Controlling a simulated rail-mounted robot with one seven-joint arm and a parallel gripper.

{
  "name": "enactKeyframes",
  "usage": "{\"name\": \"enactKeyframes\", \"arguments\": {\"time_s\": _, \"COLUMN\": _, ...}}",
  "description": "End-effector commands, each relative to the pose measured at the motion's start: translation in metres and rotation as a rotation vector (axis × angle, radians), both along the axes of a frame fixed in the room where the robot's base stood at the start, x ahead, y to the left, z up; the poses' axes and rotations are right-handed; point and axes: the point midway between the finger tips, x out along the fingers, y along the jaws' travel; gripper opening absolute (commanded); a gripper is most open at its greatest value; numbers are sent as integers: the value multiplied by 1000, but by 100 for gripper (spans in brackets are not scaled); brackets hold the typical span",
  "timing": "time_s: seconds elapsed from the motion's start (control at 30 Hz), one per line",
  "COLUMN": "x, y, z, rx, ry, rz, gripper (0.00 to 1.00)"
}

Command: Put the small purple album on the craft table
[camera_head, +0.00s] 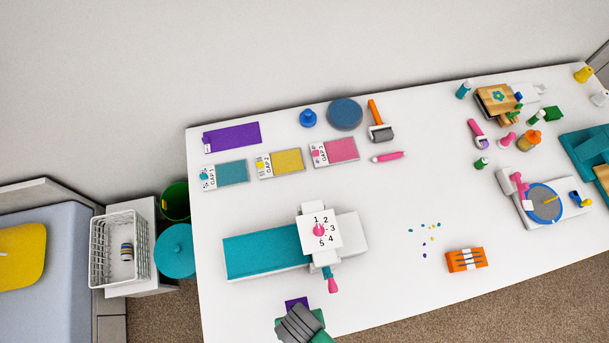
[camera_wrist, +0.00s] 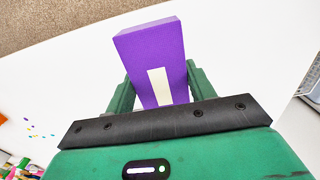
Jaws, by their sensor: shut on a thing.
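The small purple album (camera_wrist: 150,50) is a purple block with a pale label strip, held between the two green fingers of my gripper (camera_wrist: 160,84) in the wrist view. In the head view a corner of the album (camera_head: 296,302) shows beside my gripper (camera_head: 299,320), which hides the rest. My gripper is shut on the album near the front edge of the white craft table (camera_head: 385,225). I cannot tell whether the album touches the tabletop.
A teal-bedded die-cutting machine (camera_head: 265,252) with a number dial stands just behind my gripper. A flat purple piece (camera_head: 232,137) and several coloured cards lie at the back left. An orange box (camera_head: 466,260) and small scattered bits (camera_head: 425,240) are to the right. The table between is clear.

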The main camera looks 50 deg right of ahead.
Motion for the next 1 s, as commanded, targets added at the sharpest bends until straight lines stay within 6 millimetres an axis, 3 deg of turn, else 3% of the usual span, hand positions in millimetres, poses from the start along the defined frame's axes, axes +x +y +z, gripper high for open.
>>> {"name": "enactKeyframes", "arguments": {"time_s": 0.2, "x": 55, "y": 45, "z": -6, "rx": -2, "ry": -4, "rz": 6, "gripper": 30}}
{"name": "enactKeyframes", "arguments": {"time_s": 0.4, "x": 93, "y": 79, "z": -11, "rx": -2, "ry": -3, "rz": 4, "gripper": 30}}
{"name": "enactKeyframes", "arguments": {"time_s": 0.7, "x": 110, "y": 95, "z": -13, "rx": -1, "ry": -2, "rz": 4, "gripper": 30}}
{"name": "enactKeyframes", "arguments": {"time_s": 0.83, "x": 108, "y": 94, "z": -39, "rx": -2, "ry": 3, "rz": 0, "gripper": 30}}
{"name": "enactKeyframes", "arguments": {"time_s": 1.0, "x": 108, "y": 94, "z": -48, "rx": -1, "ry": 0, "rz": -1, "gripper": 30}}
